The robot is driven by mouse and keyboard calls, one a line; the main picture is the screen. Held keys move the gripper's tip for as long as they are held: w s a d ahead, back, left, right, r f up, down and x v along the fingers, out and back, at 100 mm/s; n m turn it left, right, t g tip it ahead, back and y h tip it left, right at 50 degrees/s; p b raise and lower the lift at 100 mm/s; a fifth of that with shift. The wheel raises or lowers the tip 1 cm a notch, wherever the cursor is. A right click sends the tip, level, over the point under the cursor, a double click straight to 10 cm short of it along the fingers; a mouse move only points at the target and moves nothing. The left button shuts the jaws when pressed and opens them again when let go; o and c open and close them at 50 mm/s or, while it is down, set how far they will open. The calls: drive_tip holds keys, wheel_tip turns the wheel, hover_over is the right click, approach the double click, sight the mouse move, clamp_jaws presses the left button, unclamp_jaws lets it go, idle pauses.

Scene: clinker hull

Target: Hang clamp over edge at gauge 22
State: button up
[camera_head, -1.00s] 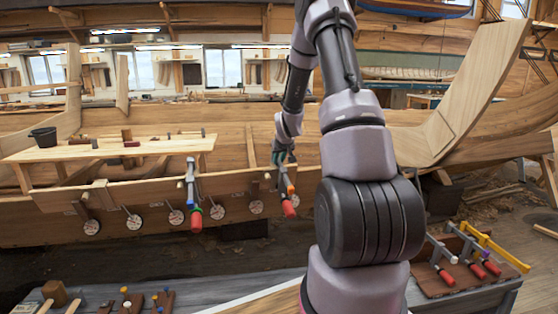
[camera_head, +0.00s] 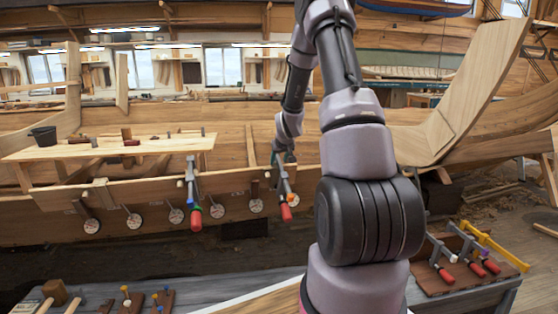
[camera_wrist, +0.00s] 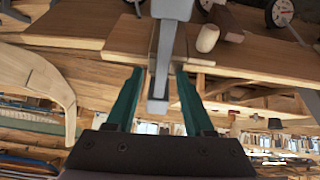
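A grey bar clamp (camera_head: 283,184) with a red handle is at the upper edge of the hull plank (camera_head: 235,184), its handle hanging in front. My gripper (camera_head: 283,157) is at the clamp's upper end. The fit of the clamp over the edge is partly hidden. Round dial gauges (camera_head: 217,211) hang in a row along the plank; their numbers are too small to read.
Another red-handled clamp (camera_head: 194,190) hangs on the plank to the left. A plank table (camera_head: 120,150) with a dark bucket (camera_head: 43,136) stands behind the edge. More clamps lie on a wooden board (camera_head: 430,279) at the lower right. Mallets and pegs lie on the front bench (camera_head: 225,288).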

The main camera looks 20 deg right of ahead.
drive_tip(key=shift+s+f, duration=0.1)
drive_tip(key=v, duration=1.1)
drive_tip(key=s+a+r+m+y, duration=0.1)
drive_tip(key=s+a+r, duration=0.9)
drive_tip(key=s+r, duration=0.3)
drive_tip(key=s+a+r+y, duration=0.1)
drive_tip(key=s+a+r, duration=0.2)
drive_tip(key=s, duration=0.6)
drive_tip(key=s+a+r+m+g+y, duration=0.1)
drive_tip(key=s+a+r+y, duration=0.1)
drive_tip(key=s, duration=0.6)
drive_tip(key=a+r, duration=0.1)
drive_tip(key=a, duration=0.1)
drive_tip(key=shift+s+a+r+m, duration=0.15)
drive_tip(key=shift+s+a+m, duration=0.15)
drive_tip(key=shift+s+a, duration=0.1)
drive_tip(key=shift+w, duration=0.1)
